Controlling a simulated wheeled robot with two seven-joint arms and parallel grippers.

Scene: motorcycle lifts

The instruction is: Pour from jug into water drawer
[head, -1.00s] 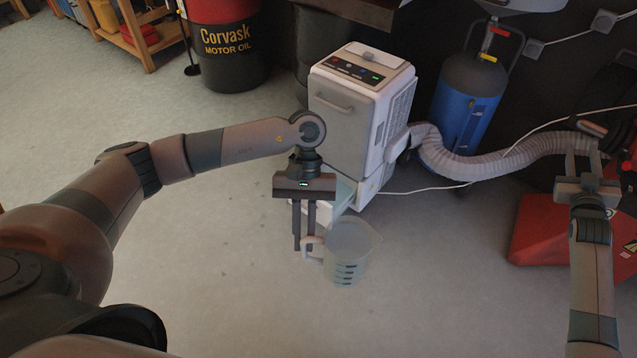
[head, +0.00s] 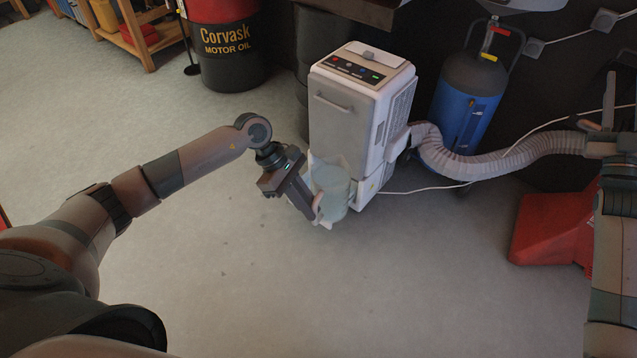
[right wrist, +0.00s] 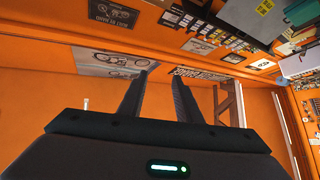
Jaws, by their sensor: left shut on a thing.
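The clear jug (head: 334,188) is held against the lower front of the white wheeled unit (head: 340,125). My left gripper (head: 313,212) is shut on the jug's handle, on the jug's left side. The jug looks tilted. The pulled-out water drawer (head: 327,224) is low on the unit's front and mostly hidden behind the jug; only a pale corner shows. I cannot tell whether water is flowing. My right gripper (head: 607,118) is at the right edge; the right wrist view shows its fingers (right wrist: 160,85) apart and empty.
A ribbed hose (head: 480,165) runs right from the unit, with a white cable by it. A blue tank (head: 468,105) stands behind. A red object (head: 550,230) lies at right, an oil drum (head: 228,45) at back left. The front floor is clear.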

